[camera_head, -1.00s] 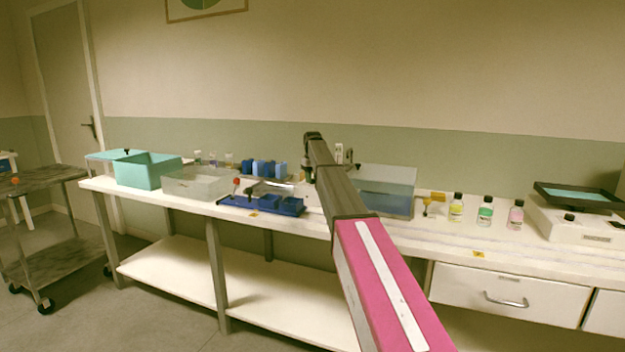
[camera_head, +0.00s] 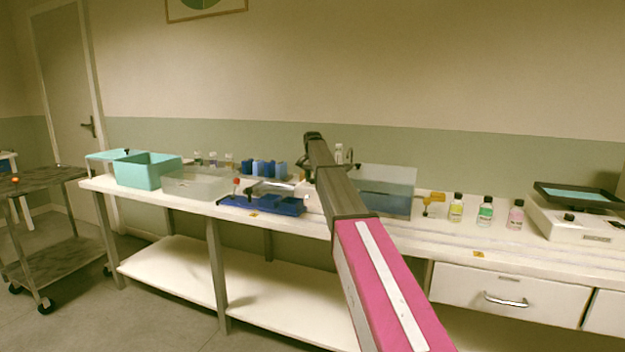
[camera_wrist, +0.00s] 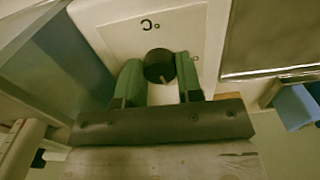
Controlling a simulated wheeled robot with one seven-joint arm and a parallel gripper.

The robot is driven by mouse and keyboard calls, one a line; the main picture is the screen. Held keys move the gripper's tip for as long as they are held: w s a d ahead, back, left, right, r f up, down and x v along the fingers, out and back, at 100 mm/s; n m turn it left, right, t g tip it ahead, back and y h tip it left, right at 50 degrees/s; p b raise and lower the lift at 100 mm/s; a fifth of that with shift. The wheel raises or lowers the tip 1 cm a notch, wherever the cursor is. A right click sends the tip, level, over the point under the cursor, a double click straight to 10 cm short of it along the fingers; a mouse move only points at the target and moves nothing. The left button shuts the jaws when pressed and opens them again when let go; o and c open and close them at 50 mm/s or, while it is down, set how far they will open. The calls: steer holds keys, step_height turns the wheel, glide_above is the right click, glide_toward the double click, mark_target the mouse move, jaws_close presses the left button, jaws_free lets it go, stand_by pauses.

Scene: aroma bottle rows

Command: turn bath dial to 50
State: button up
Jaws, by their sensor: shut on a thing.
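The bath dial (camera_wrist: 159,66) is a dark round knob with a pale mark on a white panel (camera_wrist: 115,38), seen in the wrist view. A "°C" marking shows upside down on the panel above the dial. My gripper (camera_wrist: 160,76) has its two green fingers on either side of the dial, shut on it. The water bath (camera_head: 392,190), a bluish clear tank, stands on the bench behind my arm in the head view. My arm hides the dial and my gripper there. I cannot read a dial value.
On the bench (camera_head: 440,236), a blue tray (camera_head: 235,205), a clear box (camera_head: 195,184) and a teal box (camera_head: 146,170) stand to the left. Several small bottles (camera_head: 485,211) and a white device (camera_head: 585,228) stand to the right. A metal cart (camera_head: 50,180) is at far left.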

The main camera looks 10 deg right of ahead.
mark_target(312, 179)
steer(key=m, duration=0.5)
steer(key=shift+m, duration=2.5)
steer(key=o, duration=0.9)
steer(key=shift+r, duration=0.1)
step_height(312, 179, up, 11)
steer(key=shift+f, duration=0.2)
